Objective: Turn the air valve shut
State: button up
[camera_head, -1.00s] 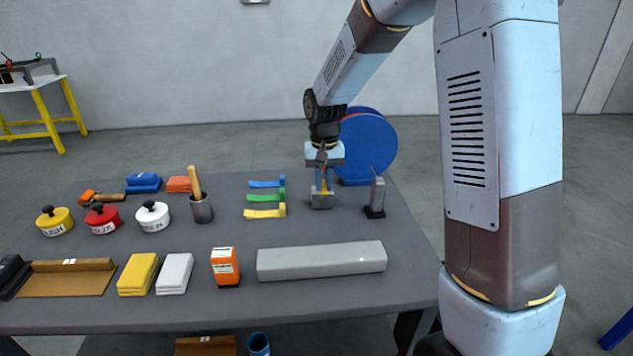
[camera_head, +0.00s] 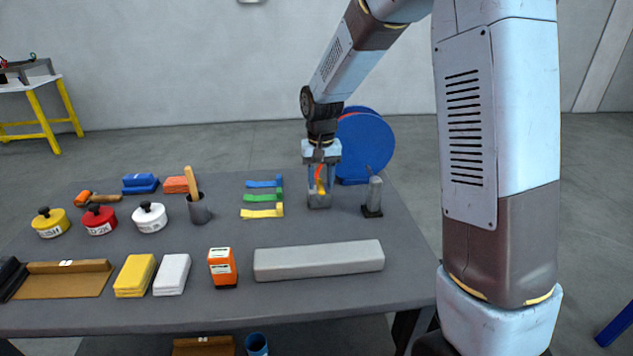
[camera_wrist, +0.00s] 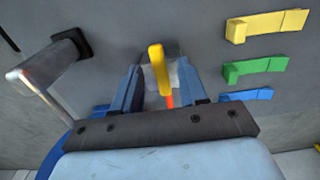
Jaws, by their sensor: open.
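The air valve is a small grey block (camera_head: 319,201) with a yellow and red handle (camera_head: 320,180), on the table's right half. In the wrist view the yellow handle (camera_wrist: 157,62) stands over the block, with its red part lower down. My gripper (camera_head: 320,183) hangs pointing down over the valve. Its two blue fingers are open, one on each side of the handle. In the wrist view my gripper (camera_wrist: 160,85) shows a gap between the handle and each finger. The fingers hide part of the block.
A grey post with a thin lever (camera_head: 373,197) stands close right of the valve. Blue, green (camera_head: 264,197) and yellow brackets lie to its left. A blue disc (camera_head: 365,145) stands behind. A long grey bar (camera_head: 319,261) lies in front, with bare table between.

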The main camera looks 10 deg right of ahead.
aim_at(323, 187)
notch_tip(323, 187, up, 13)
dwell(0.4)
jog(key=shift+d+r, duration=0.1)
jog(key=s+d+r+t, duration=0.2)
jog(key=s+d+r, duration=0.25)
jog(key=s, duration=0.25)
jog(key=s+d+r+t, duration=0.1)
jog(key=s+d+r, duration=0.2)
jog(key=s+d, duration=0.35)
jog(key=s+d+f+t, duration=0.1)
jog(key=s+d+t, duration=0.1)
jog(key=s, duration=1.2)
jog(key=shift+s+d+f+t, duration=0.2)
jog(key=shift+d+f+t, duration=0.1)
jog(key=shift+d, duration=0.2)
